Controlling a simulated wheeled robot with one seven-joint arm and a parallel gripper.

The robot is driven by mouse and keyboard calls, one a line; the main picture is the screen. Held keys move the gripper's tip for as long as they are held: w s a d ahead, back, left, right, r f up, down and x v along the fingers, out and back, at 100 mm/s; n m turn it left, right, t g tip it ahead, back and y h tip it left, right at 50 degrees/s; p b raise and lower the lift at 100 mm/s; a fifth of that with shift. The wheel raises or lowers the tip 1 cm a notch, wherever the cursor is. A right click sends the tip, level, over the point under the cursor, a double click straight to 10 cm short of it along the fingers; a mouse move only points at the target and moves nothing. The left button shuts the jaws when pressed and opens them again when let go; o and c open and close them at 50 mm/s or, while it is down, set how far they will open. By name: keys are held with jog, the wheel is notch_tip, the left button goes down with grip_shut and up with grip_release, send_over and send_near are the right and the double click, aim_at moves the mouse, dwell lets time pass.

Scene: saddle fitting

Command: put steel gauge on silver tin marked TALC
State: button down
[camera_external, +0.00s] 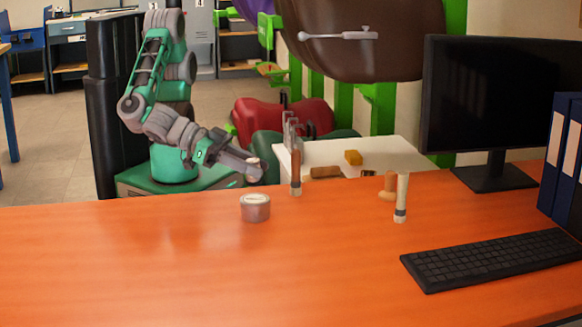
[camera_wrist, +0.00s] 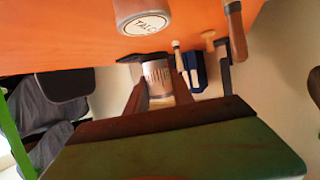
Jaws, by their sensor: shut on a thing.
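The silver tin marked TALC (camera_external: 255,209) stands on the orange table, near its far edge. It also shows at the top of the wrist view (camera_wrist: 140,16), with its label readable. My gripper (camera_external: 255,172) is just above and behind the tin in the external view. In the wrist view my gripper (camera_wrist: 158,88) is shut on the steel gauge (camera_wrist: 157,76), a short silver cylinder with dark marks, held between two brown fingers. The gauge is apart from the tin in the wrist view. It is too small to make out clearly in the external view.
A brown-handled tool (camera_external: 296,172) stands right of the tin. A pale-handled tool (camera_external: 402,197) and a tan wooden piece (camera_external: 388,187) are farther right. A keyboard (camera_external: 490,262) and monitor (camera_external: 497,175) fill the right side. The table's front left is clear.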

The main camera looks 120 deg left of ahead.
aim_at(252, 180)
jog(key=shift+w+f+b, duration=0.15)
jog(key=shift+f+b, duration=0.25)
jog(key=shift+f, duration=1.55)
jog(key=c, duration=1.1)
grip_release()
jog(key=shift+s+d+r, duration=0.2)
jog(key=shift+r, duration=0.1)
jog(key=p+v, duration=0.3)
jog(key=v, duration=0.8)
jog(key=shift+s, duration=0.25)
